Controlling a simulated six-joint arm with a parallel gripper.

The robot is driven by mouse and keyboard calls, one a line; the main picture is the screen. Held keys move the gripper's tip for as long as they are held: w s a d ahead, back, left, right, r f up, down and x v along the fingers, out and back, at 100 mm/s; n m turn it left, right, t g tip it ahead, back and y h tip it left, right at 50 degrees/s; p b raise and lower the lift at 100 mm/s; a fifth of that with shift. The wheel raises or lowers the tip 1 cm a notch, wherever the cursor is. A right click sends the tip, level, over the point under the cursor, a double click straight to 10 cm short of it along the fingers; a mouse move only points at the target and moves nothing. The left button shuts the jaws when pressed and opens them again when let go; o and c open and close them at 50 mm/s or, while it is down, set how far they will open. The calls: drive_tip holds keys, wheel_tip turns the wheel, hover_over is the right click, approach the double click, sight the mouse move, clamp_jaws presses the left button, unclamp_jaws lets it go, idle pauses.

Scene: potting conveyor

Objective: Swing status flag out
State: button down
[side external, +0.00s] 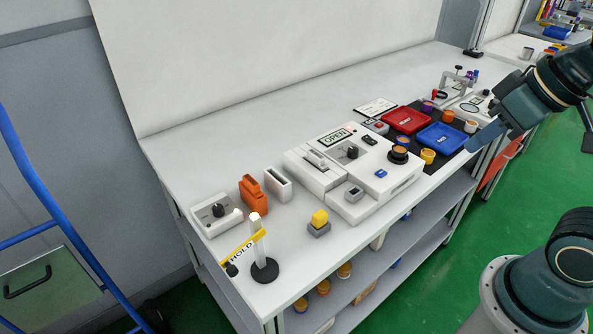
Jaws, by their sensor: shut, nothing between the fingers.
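The status flag is a yellow plate (240,249) marked HOLD in black. It is on a white upright post (256,224) with a round black base (265,270), near the table's front left corner. The flag reaches from the post toward the lower left, with a small black knob (231,270) at its outer end. My gripper (474,146) is at the right, by the blue tray and far from the flag. It is shut and empty; its fingertips are small and hard to make out.
A white machine (335,190) with an OPEN sign fills the middle of the table. A yellow button (320,218), orange holder (253,195) and grey knob box (216,214) stand near the flag. Red (405,120) and blue (441,138) trays lie at right.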

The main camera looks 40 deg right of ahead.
drive_tip(key=shift+s+d+r, duration=0.15)
drive_tip(key=shift+s+d, duration=0.2)
drive_tip(key=shift+s, duration=0.15)
drive_tip(key=c, duration=1.9)
unclamp_jaws()
drive_tip(key=shift+c, duration=0.2)
drive_tip(key=o, duration=0.3)
drive_tip(key=shift+w, duration=0.1)
drive_tip(key=shift+o, duration=1.4)
drive_tip(key=shift+w+a+r, duration=0.15)
drive_tip(key=w+a+r+g+y, duration=0.2)
drive_tip(key=w+a+r+g, duration=0.1)
drive_tip(key=w+a, duration=1.1)
drive_tip(key=w+a+f+g, duration=0.1)
drive_tip(key=a+f, duration=0.2)
drive_tip(key=a, duration=0.6)
drive_tip(key=w+a+f+g, duration=0.1)
drive_tip(key=a+f, duration=0.3)
drive_tip(key=a, duration=0.5)
drive_tip(key=shift+w+a+n, duration=0.3)
drive_tip(key=shift+w+a, duration=0.05)
drive_tip(key=shift+w, duration=0.25)
